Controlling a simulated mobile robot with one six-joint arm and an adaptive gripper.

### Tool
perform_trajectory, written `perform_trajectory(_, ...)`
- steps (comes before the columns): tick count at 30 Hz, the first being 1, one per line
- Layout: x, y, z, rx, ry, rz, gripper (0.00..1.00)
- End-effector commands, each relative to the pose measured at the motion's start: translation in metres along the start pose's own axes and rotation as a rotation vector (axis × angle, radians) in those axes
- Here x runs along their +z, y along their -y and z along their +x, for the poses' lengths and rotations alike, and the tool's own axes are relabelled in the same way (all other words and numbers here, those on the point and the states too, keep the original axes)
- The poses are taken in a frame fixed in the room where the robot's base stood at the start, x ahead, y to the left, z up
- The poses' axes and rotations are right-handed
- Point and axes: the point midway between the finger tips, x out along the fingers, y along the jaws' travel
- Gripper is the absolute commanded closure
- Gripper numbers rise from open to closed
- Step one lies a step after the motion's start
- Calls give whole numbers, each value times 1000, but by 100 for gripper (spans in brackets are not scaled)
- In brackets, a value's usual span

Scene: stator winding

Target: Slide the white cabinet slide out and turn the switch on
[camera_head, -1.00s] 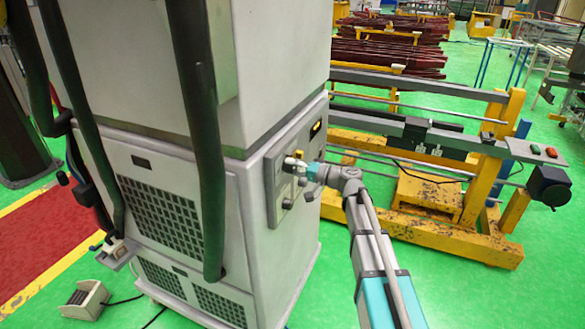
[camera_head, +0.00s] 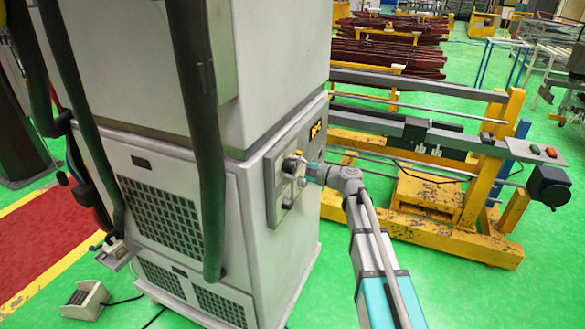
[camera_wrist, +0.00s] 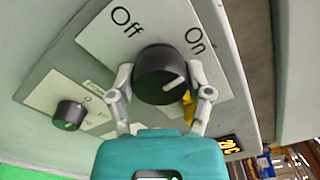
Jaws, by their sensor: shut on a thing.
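The white cabinet (camera_head: 250,110) stands left of centre in the head view, with a grey control panel (camera_head: 272,189) on its right face. In the wrist view, a round black switch knob (camera_wrist: 162,74) sits on a plate marked "Off" and "On". Its white pointer line is turned to the right, on the "On" side. My gripper (camera_wrist: 160,92) has one finger on each side of this knob and is shut on it. In the head view, my gripper (camera_head: 303,166) is at the panel and hides part of it. I cannot make out a separate slide.
A smaller black knob (camera_wrist: 69,115) is beside the switch. An orange display (camera_head: 315,129) is lit on the cabinet. Dark hoses (camera_head: 200,150) hang in front of the cabinet. A yellow frame (camera_head: 480,180) stands to the right, with green floor between.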

Motion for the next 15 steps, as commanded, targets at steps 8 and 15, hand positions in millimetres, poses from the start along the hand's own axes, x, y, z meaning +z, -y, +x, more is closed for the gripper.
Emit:
perform_trajectory(8,0,0,1,0,1,113,82)
perform_trajectory(15,0,0,1,1,1,136,82)
